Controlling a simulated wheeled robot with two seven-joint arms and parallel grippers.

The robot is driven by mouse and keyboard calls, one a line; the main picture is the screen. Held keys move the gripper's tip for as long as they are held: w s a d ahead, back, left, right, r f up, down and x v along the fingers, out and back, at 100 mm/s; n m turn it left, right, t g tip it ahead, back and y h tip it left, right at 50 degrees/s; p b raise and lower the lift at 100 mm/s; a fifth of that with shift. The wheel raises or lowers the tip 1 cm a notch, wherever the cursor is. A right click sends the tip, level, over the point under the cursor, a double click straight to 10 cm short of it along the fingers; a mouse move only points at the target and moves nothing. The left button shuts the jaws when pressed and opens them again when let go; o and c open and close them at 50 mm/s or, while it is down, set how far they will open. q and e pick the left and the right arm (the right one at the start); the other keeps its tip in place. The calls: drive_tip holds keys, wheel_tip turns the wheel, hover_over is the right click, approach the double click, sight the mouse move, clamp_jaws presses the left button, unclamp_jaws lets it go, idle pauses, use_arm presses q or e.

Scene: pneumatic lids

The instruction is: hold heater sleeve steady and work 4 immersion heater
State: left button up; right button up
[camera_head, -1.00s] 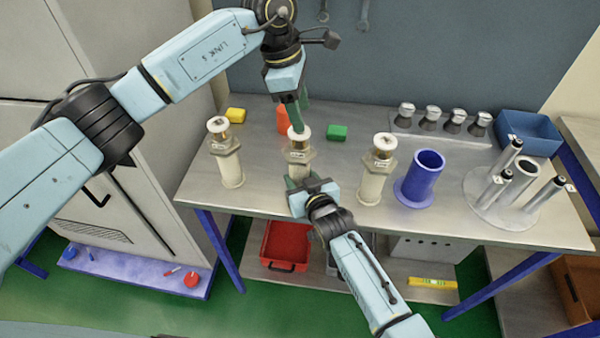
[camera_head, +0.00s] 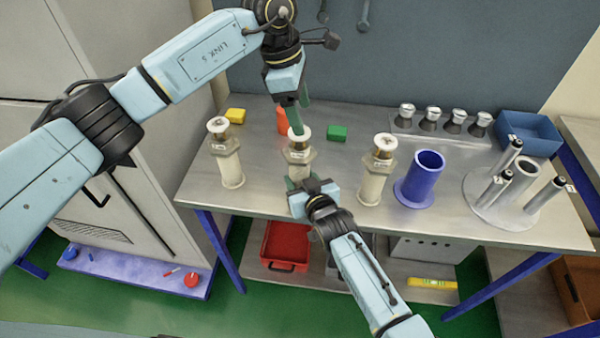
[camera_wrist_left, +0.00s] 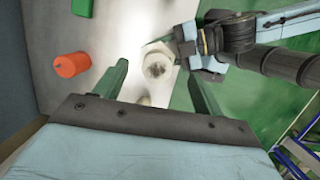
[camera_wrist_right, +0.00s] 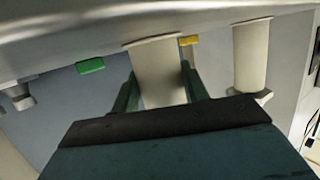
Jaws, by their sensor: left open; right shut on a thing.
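Three white heater sleeves with metal hex collars and pale round-topped heaters stand upright on the bench: left sleeve (camera_head: 231,172), middle sleeve (camera_head: 299,172) and right sleeve (camera_head: 371,186). My right gripper (camera_head: 299,184) is shut on the middle sleeve low on its body; the right wrist view shows the sleeve (camera_wrist_right: 158,72) between the fingers. My left gripper (camera_head: 299,112) is open, pointing down at the middle heater's top (camera_head: 299,133). In the left wrist view that top (camera_wrist_left: 157,68) lies between the fingers, with gaps on both sides. Contact there cannot be told.
A blue cylinder (camera_head: 420,178) and a round stand with metal tubes (camera_head: 500,210) are to the right. Several metal-capped pieces (camera_head: 430,120) and a blue bin (camera_head: 528,132) stand behind. Yellow (camera_head: 235,115), orange (camera_head: 282,121) and green (camera_head: 337,132) blocks lie at the back.

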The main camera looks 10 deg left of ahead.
sight(296, 138)
use_arm(q)
drive_tip(key=o, duration=0.5)
drive_tip(key=shift+s+a+f+n, duration=0.1)
drive_tip(key=shift+s+f+n, duration=0.1)
drive_tip(key=shift+n, duration=0.5)
drive_tip(key=shift+c, duration=0.2)
drive_tip(key=shift+s+a+n+t, duration=0.15)
drive_tip(key=shift+n+t, duration=0.15)
drive_tip(key=shift+n, duration=0.5)
drive_tip(key=n, duration=0.3)
drive_tip(key=s+n+t+y, duration=0.1)
drive_tip(key=shift+a+f+n, duration=0.15)
drive_tip(key=shift+a+n, duration=0.1)
drive_tip(key=shift+n, duration=0.05)
drive_tip(key=shift+w+d+f+n+t, duration=0.1)
drive_tip(key=shift+w+f+n+t, duration=0.1)
drive_tip(key=shift+f+n, duration=0.9)
drive_tip(key=shift+w+d+f+n+t, duration=0.15)
drive_tip(key=shift+f+n, duration=0.2)
drive_tip(key=shift+f, duration=1.45)
drive_tip(key=shift+w+d+f+n+t, duration=0.1)
drive_tip(key=shift+w+f+n, duration=0.1)
drive_tip(key=shift+f+n, duration=0.9)
drive_tip(key=shift+f+m, duration=0.35)
drive_tip(key=c, duration=1.1)
drive_tip(key=shift+r, duration=0.15)
drive_tip(key=shift+c, duration=0.3)
